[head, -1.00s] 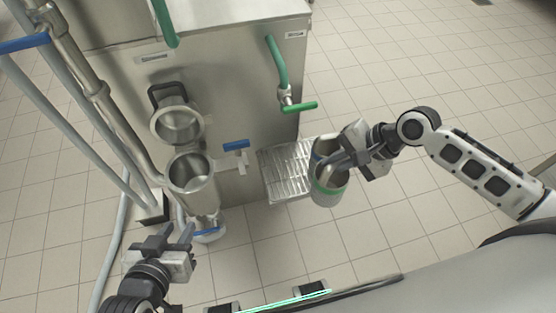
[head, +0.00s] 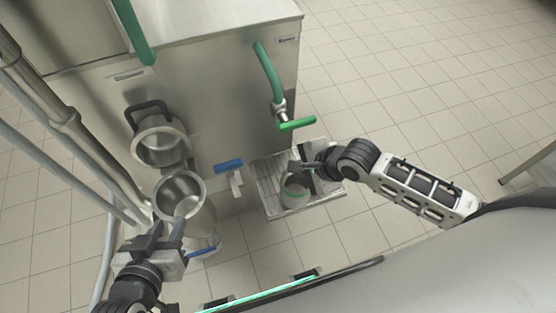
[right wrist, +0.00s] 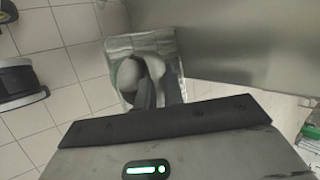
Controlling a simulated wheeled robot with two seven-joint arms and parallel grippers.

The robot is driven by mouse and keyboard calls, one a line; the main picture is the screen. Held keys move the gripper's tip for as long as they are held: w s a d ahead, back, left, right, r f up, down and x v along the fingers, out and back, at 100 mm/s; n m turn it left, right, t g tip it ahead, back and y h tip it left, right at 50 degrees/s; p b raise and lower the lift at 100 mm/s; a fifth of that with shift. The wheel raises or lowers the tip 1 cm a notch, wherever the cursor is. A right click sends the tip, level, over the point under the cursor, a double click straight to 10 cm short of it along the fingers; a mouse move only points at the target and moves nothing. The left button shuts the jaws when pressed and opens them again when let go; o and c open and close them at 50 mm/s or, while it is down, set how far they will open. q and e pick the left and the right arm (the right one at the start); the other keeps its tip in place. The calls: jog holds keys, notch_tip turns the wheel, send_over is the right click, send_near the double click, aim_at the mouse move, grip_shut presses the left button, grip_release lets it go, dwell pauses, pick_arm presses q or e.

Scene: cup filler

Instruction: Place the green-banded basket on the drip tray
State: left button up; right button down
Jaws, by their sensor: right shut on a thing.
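The green-banded basket (head: 294,195) is a small steel cup over the slatted drip tray (head: 268,183), within the tray's outline. I cannot tell if its base touches the tray. My right gripper (head: 300,168) is shut on its rim from the right and partly hides it. In the right wrist view the basket (right wrist: 128,76) shows pale between the dark fingers, with the tray (right wrist: 150,42) behind it. My left gripper (head: 170,232) is open and empty, in front of a tall steel vessel, apart from the drip tray.
The steel machine (head: 215,110) stands behind the tray, with a green-handled tap (head: 296,124) above it and a blue-handled valve (head: 229,167) to its left. Two steel vessels (head: 160,148) (head: 180,195) stand at the left beside pipes (head: 75,125).

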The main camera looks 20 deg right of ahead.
jog(key=shift+w+a, duration=0.85)
jog(key=shift+w, duration=0.3)
jog(key=shift+w+a+f+b, duration=0.2)
jog(key=shift+w+a+f, duration=0.15)
jog(key=shift+w+a, duration=0.15)
jog(key=shift+w+a+f+b, duration=0.2)
jog(key=shift+w+a+f, duration=0.15)
jog(key=shift+w, duration=0.2)
jog(key=c, duration=1.5)
grip_release()
jog(key=shift+f, duration=0.1)
